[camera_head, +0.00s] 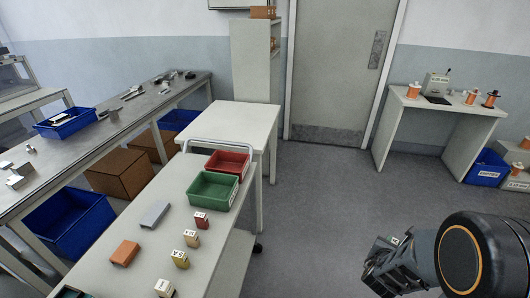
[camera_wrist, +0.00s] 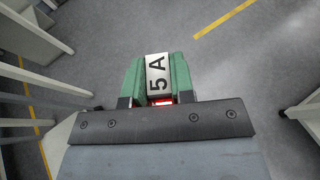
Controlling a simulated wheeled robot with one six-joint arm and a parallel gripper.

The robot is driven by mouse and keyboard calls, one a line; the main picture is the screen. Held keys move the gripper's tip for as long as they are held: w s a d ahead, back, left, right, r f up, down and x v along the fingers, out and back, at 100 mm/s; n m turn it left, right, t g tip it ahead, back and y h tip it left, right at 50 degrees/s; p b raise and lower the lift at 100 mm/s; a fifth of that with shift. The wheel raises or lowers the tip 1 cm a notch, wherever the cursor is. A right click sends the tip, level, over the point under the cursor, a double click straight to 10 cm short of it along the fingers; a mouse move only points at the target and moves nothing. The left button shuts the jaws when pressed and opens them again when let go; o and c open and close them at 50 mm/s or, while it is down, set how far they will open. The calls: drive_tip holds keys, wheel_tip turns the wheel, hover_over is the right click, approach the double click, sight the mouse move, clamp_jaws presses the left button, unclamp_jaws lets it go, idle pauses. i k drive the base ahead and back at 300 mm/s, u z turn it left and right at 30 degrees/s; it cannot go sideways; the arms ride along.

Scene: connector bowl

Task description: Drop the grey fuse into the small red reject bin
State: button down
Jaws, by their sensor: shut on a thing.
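My gripper (camera_wrist: 158,92) is shut on a small block-shaped fuse (camera_wrist: 157,72) between two green finger pads. The fuse's visible face is pale grey-white and marked "5A". A strip of red shows at its lower end; the sides of its body are hidden by the pads. In the head view my gripper (camera_head: 385,262) is at the lower right, over the floor and well right of the bench. The red bin (camera_head: 228,163) stands at the bench's far end, open and seemingly empty, behind a green bin (camera_head: 213,190).
On the near bench (camera_head: 175,192) stand a red fuse (camera_head: 201,221), a tan one (camera_head: 191,239), a yellow one (camera_head: 180,260) and a pale one (camera_head: 164,288). A grey block (camera_head: 154,214) and an orange block (camera_head: 125,252) lie left of them. Open floor (camera_head: 310,210) separates bench and gripper.

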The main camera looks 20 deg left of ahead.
sight(228, 166)
drive_tip(key=i, duration=2.85)
drive_tip(key=u, duration=4.6)
drive_tip(key=i, duration=1)
